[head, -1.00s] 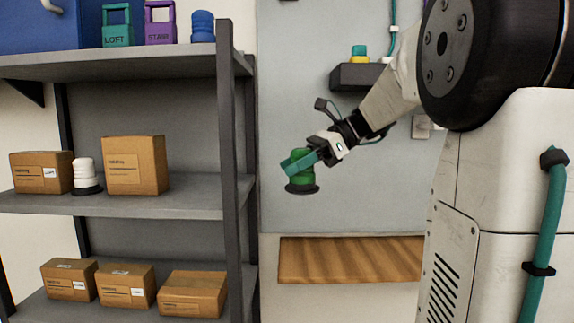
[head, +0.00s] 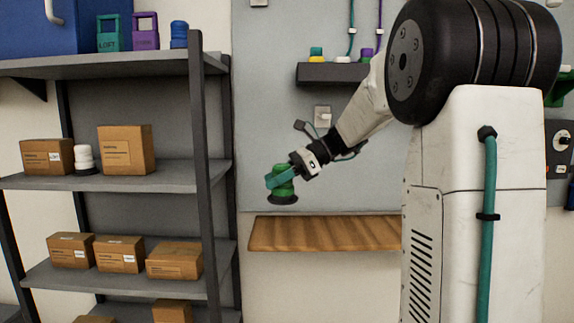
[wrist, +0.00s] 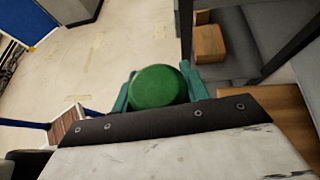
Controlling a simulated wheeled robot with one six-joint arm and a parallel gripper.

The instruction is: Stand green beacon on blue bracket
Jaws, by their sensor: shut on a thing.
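The green beacon (head: 283,186) has a dark round base and hangs roughly upright in my gripper (head: 280,180). In the wrist view its round green top (wrist: 158,87) sits between the two teal fingers (wrist: 158,92), which are shut on it. I see no blue bracket that I can identify in either view.
A dark ledge (head: 335,73) on the wall carries small coloured pieces. A wooden shelf (head: 325,233) lies below it, its top bare. The grey shelving (head: 100,178) at left holds cardboard boxes, a white beacon (head: 84,159) and a blue beacon (head: 179,35). Open floor (wrist: 100,80) shows in the wrist view.

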